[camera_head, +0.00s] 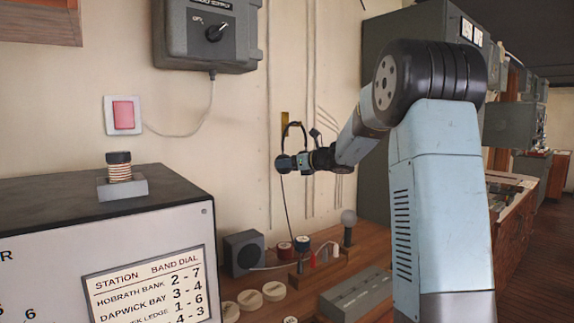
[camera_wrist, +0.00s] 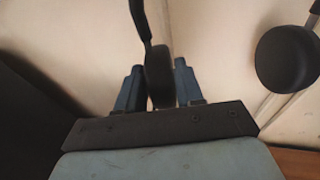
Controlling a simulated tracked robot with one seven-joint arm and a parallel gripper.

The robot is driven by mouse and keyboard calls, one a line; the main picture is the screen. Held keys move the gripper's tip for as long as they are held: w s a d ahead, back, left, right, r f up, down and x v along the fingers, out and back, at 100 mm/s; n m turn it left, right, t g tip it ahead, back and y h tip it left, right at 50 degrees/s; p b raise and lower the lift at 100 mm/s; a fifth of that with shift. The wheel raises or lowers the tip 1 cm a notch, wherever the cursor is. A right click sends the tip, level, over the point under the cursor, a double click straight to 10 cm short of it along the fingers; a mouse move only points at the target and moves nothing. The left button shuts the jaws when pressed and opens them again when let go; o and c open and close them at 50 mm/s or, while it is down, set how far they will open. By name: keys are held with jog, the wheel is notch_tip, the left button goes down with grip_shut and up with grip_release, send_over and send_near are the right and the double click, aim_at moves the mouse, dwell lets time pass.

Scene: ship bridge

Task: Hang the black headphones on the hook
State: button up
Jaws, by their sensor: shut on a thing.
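The black headphones (camera_head: 292,126) are held up in front of the wall, over the wooden desk, with the band arching upward and a cable hanging below. My gripper (camera_head: 303,161) is shut on one earcup. In the wrist view that earcup (camera_wrist: 158,76) sits between the two blue-grey fingers of my gripper (camera_wrist: 158,88), and the other earcup (camera_wrist: 288,58) hangs free at the right. A narrow brass-coloured piece (camera_head: 285,117) on the wall shows just behind the top of the band; it may be the hook, but its shape is partly hidden. I cannot tell the gap between band and wall.
A wooden desk (camera_head: 312,238) below carries a small black speaker box (camera_head: 243,253), pale round discs (camera_head: 274,291), a microphone (camera_head: 348,225) and a grey box (camera_head: 356,292). A large radio cabinet (camera_head: 60,207) stands at left. A grey wall box (camera_head: 210,35) hangs upper left.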

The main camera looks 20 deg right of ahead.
jog(key=o, duration=1)
jog(key=shift+s, duration=0.1)
jog(key=shift+s+d, duration=0.55)
jog(key=shift+s, duration=0.8)
jog(key=shift+s+d, duration=0.6)
jog(key=shift+s, duration=0.75)
jog(key=shift+s+d, duration=0.55)
jog(key=shift+s, duration=0.8)
